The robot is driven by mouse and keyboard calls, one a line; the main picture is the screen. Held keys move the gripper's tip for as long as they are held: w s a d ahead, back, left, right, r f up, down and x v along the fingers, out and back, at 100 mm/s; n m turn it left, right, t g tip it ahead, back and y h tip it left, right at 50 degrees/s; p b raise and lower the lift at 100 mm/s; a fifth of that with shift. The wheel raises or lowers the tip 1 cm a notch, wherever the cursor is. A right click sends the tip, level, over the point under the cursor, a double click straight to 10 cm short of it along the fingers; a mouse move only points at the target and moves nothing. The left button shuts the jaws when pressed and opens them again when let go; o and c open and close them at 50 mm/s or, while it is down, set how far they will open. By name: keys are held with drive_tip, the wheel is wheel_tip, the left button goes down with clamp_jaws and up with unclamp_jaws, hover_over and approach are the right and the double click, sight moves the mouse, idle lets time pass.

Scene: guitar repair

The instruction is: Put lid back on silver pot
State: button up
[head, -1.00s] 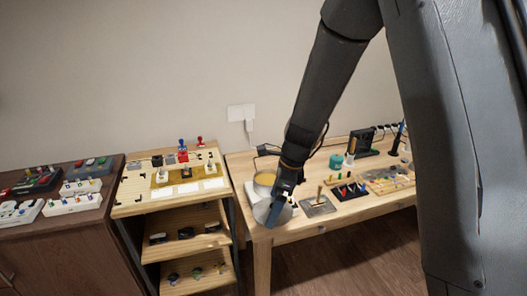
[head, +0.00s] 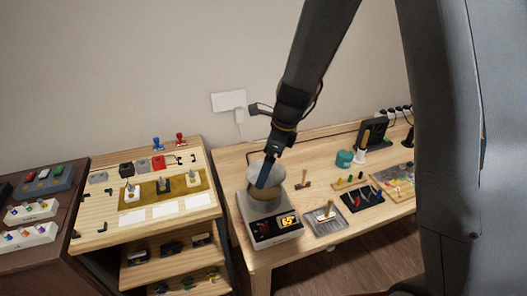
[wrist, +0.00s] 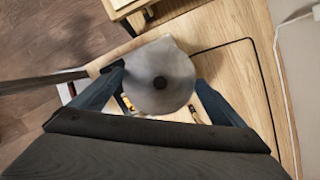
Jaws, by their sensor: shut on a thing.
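The silver pot (head: 266,208) stands upright on a hot plate (head: 270,230) with a lit orange display, near the left end of the workbench. My gripper (head: 265,182) points down over the pot. It is shut on the grey lid (head: 254,176), which is at the pot's top. In the wrist view the round lid (wrist: 160,62) with its dark centre knob lies between my two spread fingers (wrist: 160,88) and hides the pot beneath. I cannot tell whether the lid touches the pot's rim.
A small brown-handled tool (head: 304,180), a grey tray (head: 326,222) and a dark mat (head: 362,199) with small tools lie to the right of the pot. A teal container (head: 344,158) stands behind them. A shelf unit (head: 150,190) stands to the left. A wall outlet (head: 229,101) is behind.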

drive_tip(key=shift+w+f, duration=0.1)
drive_tip(key=shift+w, duration=0.2)
drive_tip(key=shift+a+f+b, duration=0.15)
drive_tip(key=shift+f+b, duration=0.25)
drive_tip(key=shift+b, duration=0.15)
wheel_tip(320, 180, down, 3)
drive_tip(key=b, duration=0.3)
drive_tip(key=shift+s+f+b, duration=0.1)
drive_tip(key=shift+f+b, duration=0.85)
drive_tip(key=shift+f, duration=0.25)
drive_tip(key=shift+p, duration=0.65)
drive_tip(key=shift+f+p, duration=0.15)
drive_tip(key=shift+p, duration=0.3)
idle(1.3)
drive_tip(key=o, duration=0.7)
